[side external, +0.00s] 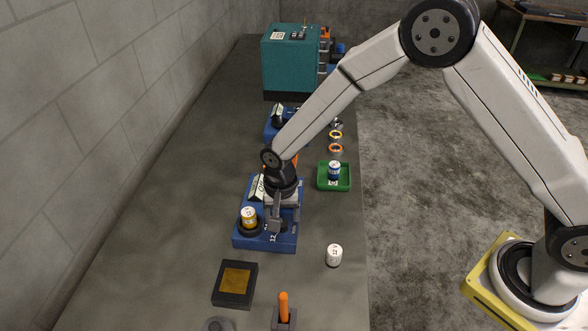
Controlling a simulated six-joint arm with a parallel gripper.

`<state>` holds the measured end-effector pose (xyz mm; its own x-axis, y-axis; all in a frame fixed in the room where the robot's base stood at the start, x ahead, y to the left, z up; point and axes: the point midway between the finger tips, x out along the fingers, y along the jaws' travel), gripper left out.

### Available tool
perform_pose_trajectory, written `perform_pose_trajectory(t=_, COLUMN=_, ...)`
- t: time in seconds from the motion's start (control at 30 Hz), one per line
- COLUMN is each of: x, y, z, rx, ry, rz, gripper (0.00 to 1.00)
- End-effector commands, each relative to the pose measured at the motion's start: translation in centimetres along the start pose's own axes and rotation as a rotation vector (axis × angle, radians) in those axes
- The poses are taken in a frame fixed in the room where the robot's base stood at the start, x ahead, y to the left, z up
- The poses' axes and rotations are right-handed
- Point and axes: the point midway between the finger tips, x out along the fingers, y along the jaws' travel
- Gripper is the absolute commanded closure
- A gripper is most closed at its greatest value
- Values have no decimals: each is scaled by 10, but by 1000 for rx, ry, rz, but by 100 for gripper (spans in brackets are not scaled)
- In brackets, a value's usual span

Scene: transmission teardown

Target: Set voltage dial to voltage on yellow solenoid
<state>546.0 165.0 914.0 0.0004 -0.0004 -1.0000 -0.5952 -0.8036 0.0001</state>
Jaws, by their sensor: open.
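The yellow solenoid (248,217) stands upright in a dark round holder on the left part of the blue test box (263,244). Its white label is too small to read for certain. My gripper (277,224) is open and points down over the right part of the same box, just right of the yellow solenoid. A dark round part under the fingers may be the voltage dial, but the gripper mostly hides it. I cannot tell whether the fingers touch it. A "12" marking shows on the box's front edge near the fingers.
A white cylinder (334,255) stands right of the box. A green tray (347,185) holds a blue cylinder (334,172). A black block with a gold top (235,284) and an orange-handled item (283,307) are in front. A teal machine (290,58) stands behind. The left bench is clear.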

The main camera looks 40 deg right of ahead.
Motion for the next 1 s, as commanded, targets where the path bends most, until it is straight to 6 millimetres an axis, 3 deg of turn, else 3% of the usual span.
perform_pose_trajectory(t=0.23, x=21, y=0, z=0, rx=0, ry=0, rz=1, gripper=25)
perform_pose_trajectory(t=0.63, x=25, y=0, z=0, rx=0, ry=1, rz=0, gripper=25)
perform_pose_trajectory(t=0.87, x=25, y=0, z=0, rx=0, ry=1, rz=0, gripper=98)
perform_pose_trajectory(t=1.0, x=25, y=0, z=0, rx=0, ry=1, rz=0, gripper=100)
